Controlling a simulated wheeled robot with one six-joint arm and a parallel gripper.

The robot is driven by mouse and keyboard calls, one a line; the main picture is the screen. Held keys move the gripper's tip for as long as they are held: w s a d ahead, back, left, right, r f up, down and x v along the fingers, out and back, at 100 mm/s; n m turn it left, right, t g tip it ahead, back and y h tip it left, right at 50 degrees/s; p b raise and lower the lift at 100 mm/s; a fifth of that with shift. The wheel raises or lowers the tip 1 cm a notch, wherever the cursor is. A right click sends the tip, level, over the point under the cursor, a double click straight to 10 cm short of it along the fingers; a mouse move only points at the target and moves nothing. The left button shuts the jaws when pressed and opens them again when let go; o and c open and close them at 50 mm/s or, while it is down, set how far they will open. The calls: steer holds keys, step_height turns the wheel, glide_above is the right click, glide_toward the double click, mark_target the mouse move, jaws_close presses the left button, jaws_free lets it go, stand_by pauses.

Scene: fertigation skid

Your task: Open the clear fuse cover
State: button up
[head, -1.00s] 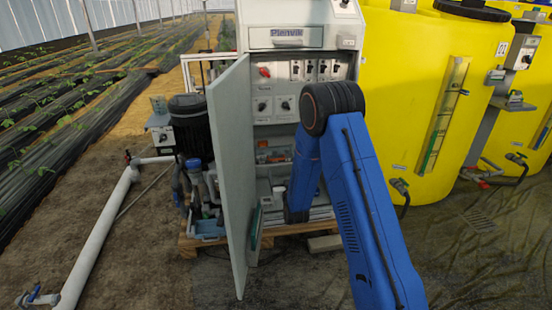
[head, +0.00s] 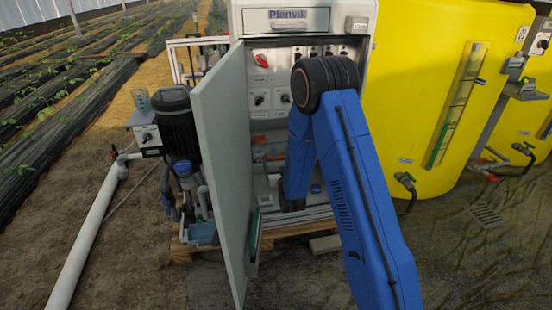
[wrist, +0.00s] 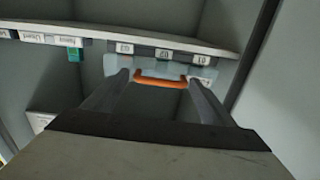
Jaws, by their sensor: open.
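In the wrist view, the clear fuse cover (wrist: 204,72) is a see-through panel with an orange handle (wrist: 160,82), below a rail with labels G1, G2 and G3. My gripper (wrist: 160,77) is open, with one finger on each side of the orange handle. I see a gap between each finger and the handle's ends; whether the fingers reach its depth I cannot tell. The cover looks closed. In the head view, my blue arm reaches into the open cabinet (head: 289,20), and my gripper is hidden behind it.
The cabinet's grey door (head: 222,170) stands open just left of my arm. Switches and a red knob (head: 261,60) are on the panel above. A pump (head: 176,120) and white pipe (head: 88,240) lie left; a yellow tank (head: 440,100) stands right.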

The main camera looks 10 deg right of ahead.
steer(key=c, duration=1.2)
steer(key=shift+c, duration=0.2)
steer(key=shift+r, duration=0.15)
